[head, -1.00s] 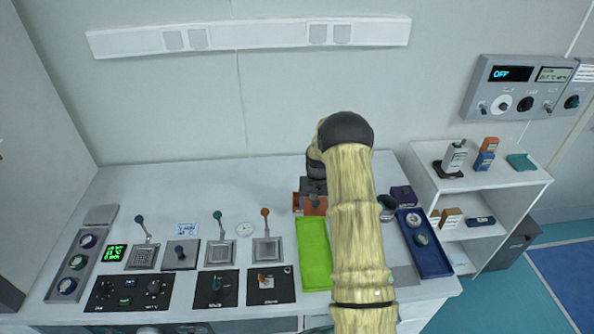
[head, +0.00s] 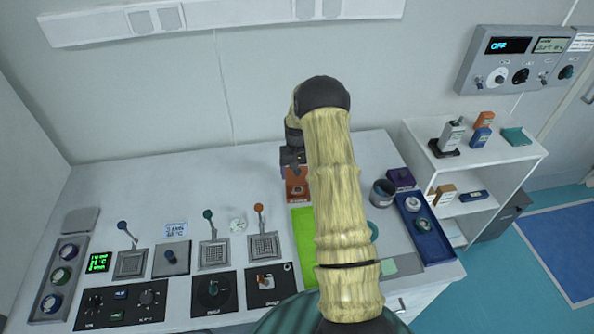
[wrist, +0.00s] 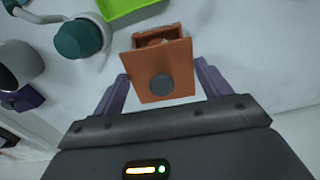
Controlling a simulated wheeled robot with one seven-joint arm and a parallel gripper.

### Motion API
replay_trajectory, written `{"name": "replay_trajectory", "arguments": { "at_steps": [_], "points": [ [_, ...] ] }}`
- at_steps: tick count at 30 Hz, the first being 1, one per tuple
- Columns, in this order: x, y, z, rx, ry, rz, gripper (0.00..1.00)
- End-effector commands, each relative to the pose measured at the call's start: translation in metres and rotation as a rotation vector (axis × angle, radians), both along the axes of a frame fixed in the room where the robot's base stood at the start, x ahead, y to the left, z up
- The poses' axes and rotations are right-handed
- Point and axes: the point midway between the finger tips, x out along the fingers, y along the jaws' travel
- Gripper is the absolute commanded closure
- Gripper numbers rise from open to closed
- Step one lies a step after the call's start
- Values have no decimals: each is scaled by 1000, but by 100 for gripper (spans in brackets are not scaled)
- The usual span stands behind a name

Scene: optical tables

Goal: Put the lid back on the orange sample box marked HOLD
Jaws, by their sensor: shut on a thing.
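The orange sample box (wrist: 158,32) shows in the wrist view with part of its open top uncovered. The orange lid (wrist: 148,62), a flat square with a grey round knob (wrist: 162,84), is held between the two purple fingers of my gripper (wrist: 161,72). The lid covers the near part of the box in that view; I cannot tell whether they touch. In the head view my gripper (head: 292,158) is just above the orange box (head: 297,188) at the back of the table. My arm hides part of that area, and the HOLD marking is not readable.
A lime-green mat (head: 304,232) lies in front of the box. A grey-rimmed cup (head: 382,192), a purple box (head: 400,178) and a blue tray (head: 432,248) stand to the right. Levers and switch panels (head: 214,288) fill the left. A white shelf (head: 415,145) stands beside the table.

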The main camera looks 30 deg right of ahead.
Motion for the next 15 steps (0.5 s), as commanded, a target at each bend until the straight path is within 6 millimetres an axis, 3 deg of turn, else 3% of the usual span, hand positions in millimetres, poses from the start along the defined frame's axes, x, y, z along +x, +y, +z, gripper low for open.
{"name": "replay_trajectory", "arguments": {
  "at_steps": [15],
  "points": [
    [0, 0, -31, 0, 1, 0, 46]
  ]
}}
